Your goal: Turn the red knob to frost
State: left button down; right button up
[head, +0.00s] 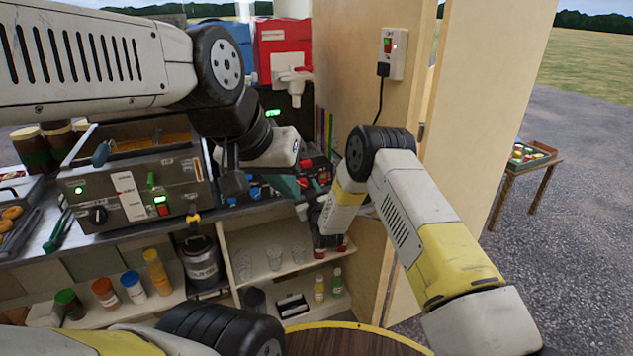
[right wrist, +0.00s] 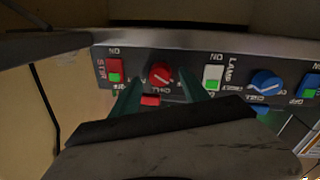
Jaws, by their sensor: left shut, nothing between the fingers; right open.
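The red knob (right wrist: 161,73) sits on a dark control panel (right wrist: 190,62) in the right wrist view. The lettering around it is too small and partly covered to read, so I cannot tell its setting. My right gripper (right wrist: 160,80) is open, with one green finger on each side of the knob. I cannot tell whether the fingers touch it. In the head view the knob is not clearly visible, as my right arm and the clutter around it obscure it. My left gripper (head: 234,184) is shut and empty, above the counter left of the panel.
Beside the knob are a red STIR switch (right wrist: 115,70), a white LAMP switch (right wrist: 213,77) and a blue knob (right wrist: 266,82). A grey fryer box (head: 125,195) stands on the counter at left. Shelves below hold bottles and glasses. A wooden wall (head: 385,100) stands at right.

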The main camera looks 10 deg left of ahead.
jog(key=shift+w+a, duration=0.25)
jog(key=shift+w, duration=0.2)
jog(key=shift+c, duration=0.4)
grip_shut()
